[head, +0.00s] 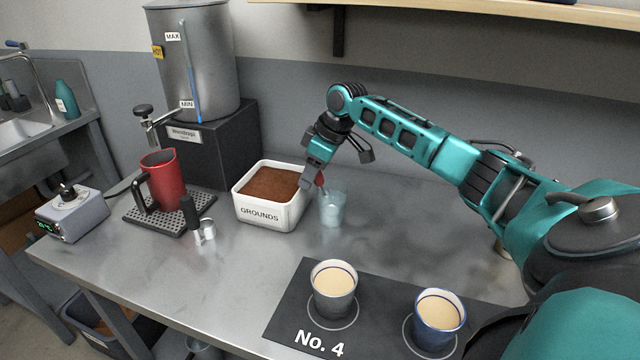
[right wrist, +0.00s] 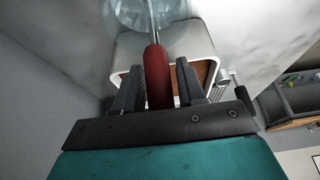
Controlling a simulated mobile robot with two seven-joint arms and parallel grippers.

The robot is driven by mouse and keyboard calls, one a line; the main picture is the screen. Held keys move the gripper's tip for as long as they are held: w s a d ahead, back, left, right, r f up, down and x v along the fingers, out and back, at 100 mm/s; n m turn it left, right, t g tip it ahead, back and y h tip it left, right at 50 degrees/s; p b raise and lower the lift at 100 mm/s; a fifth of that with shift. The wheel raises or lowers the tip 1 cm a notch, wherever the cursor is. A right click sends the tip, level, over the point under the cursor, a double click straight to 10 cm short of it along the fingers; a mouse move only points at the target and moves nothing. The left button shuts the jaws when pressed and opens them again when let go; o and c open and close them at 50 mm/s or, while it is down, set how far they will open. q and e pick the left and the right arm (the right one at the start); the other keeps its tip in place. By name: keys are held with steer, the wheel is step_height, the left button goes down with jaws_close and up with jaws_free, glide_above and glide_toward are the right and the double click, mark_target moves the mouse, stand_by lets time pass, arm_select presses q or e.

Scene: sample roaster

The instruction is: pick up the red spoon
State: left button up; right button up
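The red spoon's handle (head: 319,179) sticks up from a clear cup (head: 332,208) beside the grounds bin in the head view. My right gripper (head: 314,185) is at the handle, coming from above. In the right wrist view the red handle (right wrist: 157,78) lies between the two fingers of the right gripper (right wrist: 159,88), with a thin gap showing on its right side. The spoon's thin metal stem runs into the clear cup (right wrist: 145,14). The spoon's lower end is not clear. My left gripper is not in view.
A white bin of brown grounds (head: 267,216) stands just left of the cup. Two filled cups (head: 334,304) (head: 434,331) stand on a dark mat (head: 284,318) in front. A red pitcher (head: 165,182), a scale-like device (head: 72,217) and a boiler (head: 198,75) are at left.

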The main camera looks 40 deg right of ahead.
jaws_close()
